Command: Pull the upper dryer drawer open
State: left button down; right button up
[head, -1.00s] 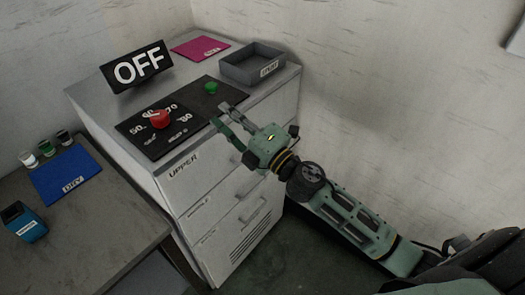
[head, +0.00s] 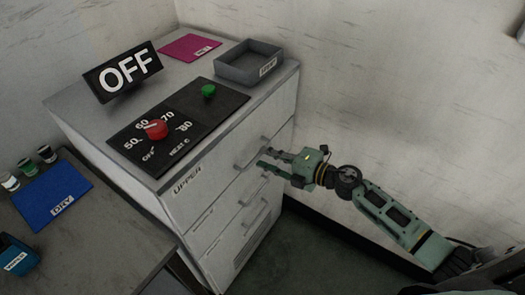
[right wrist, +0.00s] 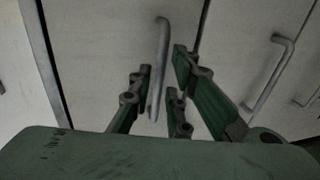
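The dryer (head: 175,210) is a pale cabinet with several drawers stacked in its front. The upper drawer (head: 200,182) carries the word UPPER and looks shut, flush with the front. In the right wrist view, its bar handle (right wrist: 160,70) shows between the spread fingers; I cannot tell whether any finger touches it. My right gripper (head: 268,160) is open, in front of the upper part of the dryer, its fingers pointing at the handle. It also shows in the right wrist view (right wrist: 155,95). My left gripper is not in view.
Lower drawer handles (right wrist: 272,75) stand close to my fingers. On the dryer top are a control panel (head: 183,112) with red and green knobs, an OFF sign (head: 124,72), a grey tray (head: 228,72) and a pink mat (head: 190,47). A wall stands at the right.

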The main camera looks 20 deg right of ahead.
jog(key=x, duration=0.3)
grip_shut()
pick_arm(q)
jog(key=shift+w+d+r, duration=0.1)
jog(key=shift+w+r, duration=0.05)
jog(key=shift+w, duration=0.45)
